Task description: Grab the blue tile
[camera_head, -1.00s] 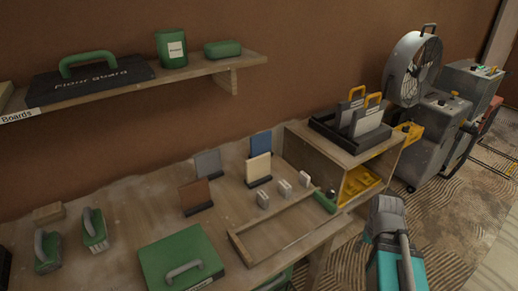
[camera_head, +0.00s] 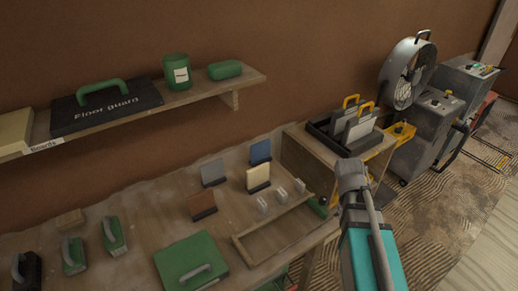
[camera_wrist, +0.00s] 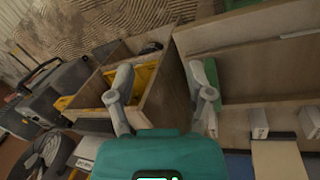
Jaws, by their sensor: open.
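The blue tile (camera_head: 260,152) stands upright in a dark holder at the back of the workbench in the head view, behind the cream tile (camera_head: 257,178). In the wrist view the cream tile (camera_wrist: 278,160) shows at the lower right, with a dim blue patch beside it that may be the blue tile. My gripper (camera_wrist: 162,95) has its two fingers spread apart with nothing between them. It points towards the wooden box at the bench's right end. In the head view my arm is at the right of the bench, well apart from the blue tile.
A grey tile (camera_head: 213,172) and a brown tile (camera_head: 202,205) stand near the blue one. Small pale blocks (camera_head: 282,194) and a wooden frame (camera_head: 285,234) lie in front. A wooden box (camera_head: 312,158) stands at right. The shelf (camera_head: 205,95) overhangs behind.

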